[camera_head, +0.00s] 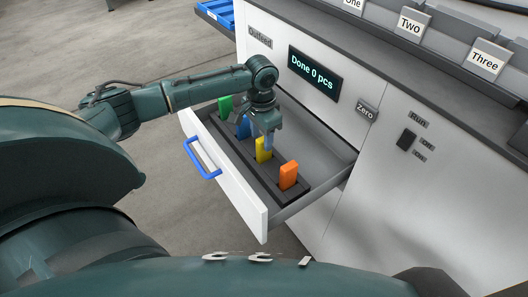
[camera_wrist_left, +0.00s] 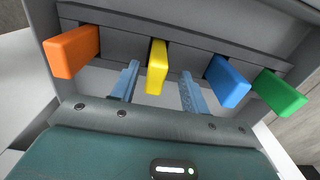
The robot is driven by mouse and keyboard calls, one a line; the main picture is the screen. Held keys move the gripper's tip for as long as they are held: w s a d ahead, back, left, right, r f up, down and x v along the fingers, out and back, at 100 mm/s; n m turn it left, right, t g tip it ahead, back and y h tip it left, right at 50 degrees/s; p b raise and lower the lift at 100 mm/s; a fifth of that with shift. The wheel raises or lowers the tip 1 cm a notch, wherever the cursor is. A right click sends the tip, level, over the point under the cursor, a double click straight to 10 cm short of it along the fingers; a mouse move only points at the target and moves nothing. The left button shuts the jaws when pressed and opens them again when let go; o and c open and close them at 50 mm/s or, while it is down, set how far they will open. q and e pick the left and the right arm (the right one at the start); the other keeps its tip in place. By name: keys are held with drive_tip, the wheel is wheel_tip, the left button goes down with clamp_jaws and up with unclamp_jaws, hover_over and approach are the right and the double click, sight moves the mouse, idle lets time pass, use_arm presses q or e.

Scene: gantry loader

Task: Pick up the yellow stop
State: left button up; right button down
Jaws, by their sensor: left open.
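The yellow stop (camera_head: 263,150) stands upright in a dark slotted rack (camera_head: 263,178) inside the open drawer, between a blue stop (camera_head: 243,127) and an orange stop (camera_head: 288,175). In the left wrist view the yellow stop (camera_wrist_left: 157,67) shows between the two blue fingers of my left gripper (camera_wrist_left: 160,88). The gripper is open, with a gap on each side of the yellow stop. In the head view the left gripper (camera_head: 263,138) is over the rack, and its fingers partly overlap the blue and yellow stops. My right gripper is in neither view.
A green stop (camera_head: 225,106) stands at the far end of the rack. The white drawer front (camera_head: 225,180) has a blue handle (camera_head: 203,160). The cabinet carries a display reading "Done 0 pcs" (camera_head: 314,73) and a black switch (camera_head: 406,140). The drawer floor right of the rack is bare.

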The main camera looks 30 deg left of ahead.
sight(262, 147)
use_arm(q)
drive_tip(key=f, duration=0.4)
drive_tip(key=shift+s+d+f, duration=0.1)
drive_tip(key=shift+d+f, duration=0.05)
drive_tip(key=shift+d, duration=0.05)
drive_tip(key=shift+c, duration=0.3)
clamp_jaws()
